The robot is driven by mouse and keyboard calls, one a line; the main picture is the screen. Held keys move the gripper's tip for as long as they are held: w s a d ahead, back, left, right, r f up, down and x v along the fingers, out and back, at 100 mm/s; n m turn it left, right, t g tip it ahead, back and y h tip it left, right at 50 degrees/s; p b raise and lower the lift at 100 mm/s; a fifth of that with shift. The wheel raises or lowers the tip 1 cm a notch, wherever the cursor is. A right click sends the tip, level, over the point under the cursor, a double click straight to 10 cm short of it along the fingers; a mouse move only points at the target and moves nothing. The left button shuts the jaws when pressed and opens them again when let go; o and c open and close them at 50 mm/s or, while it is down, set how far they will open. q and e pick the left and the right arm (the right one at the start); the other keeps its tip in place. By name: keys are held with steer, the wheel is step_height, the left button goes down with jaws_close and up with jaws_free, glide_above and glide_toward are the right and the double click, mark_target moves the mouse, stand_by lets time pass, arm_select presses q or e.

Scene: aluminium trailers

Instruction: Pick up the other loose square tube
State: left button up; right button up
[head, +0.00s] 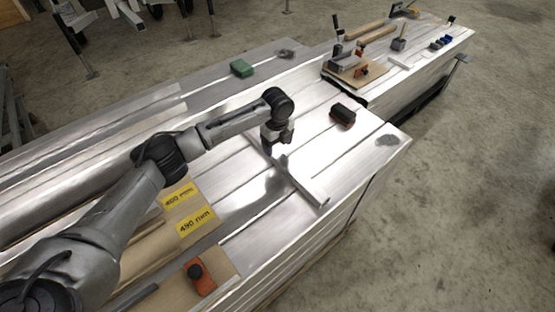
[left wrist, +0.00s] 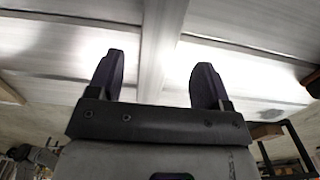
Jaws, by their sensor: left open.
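A loose bare-metal square tube (head: 308,188) lies across the long planks of the aluminium trailer bed (head: 225,243), its near end close to the right edge. My left gripper (head: 281,162) points down over the tube's far part. In the left wrist view the left gripper (left wrist: 155,75) is open, and the tube (left wrist: 160,45) runs between its two dark fingers. The gap in height between fingers and tube cannot be told. The gripper hides part of the tube in the head view. My right gripper is not in view.
Yellow labels (head: 195,221) and an orange-and-black tool (head: 199,277) are at the near end. Clamps and a wooden board (head: 357,76) crowd the far end. The bed right of the gripper is mostly clear.

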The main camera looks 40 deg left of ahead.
mark_target(278, 154)
arm_select(q)
steer(key=shift+s+d+f+b, duration=0.1)
steer(key=shift+f+b, duration=0.85)
steer(key=shift+f, duration=0.4)
steer(key=shift+s+d+f+b, duration=0.1)
steer(key=shift+f+b, duration=0.85)
steer(key=shift+f, duration=0.35)
steer(key=shift+c, duration=0.8)
steer(key=shift+r, duration=0.1)
jaws_close()
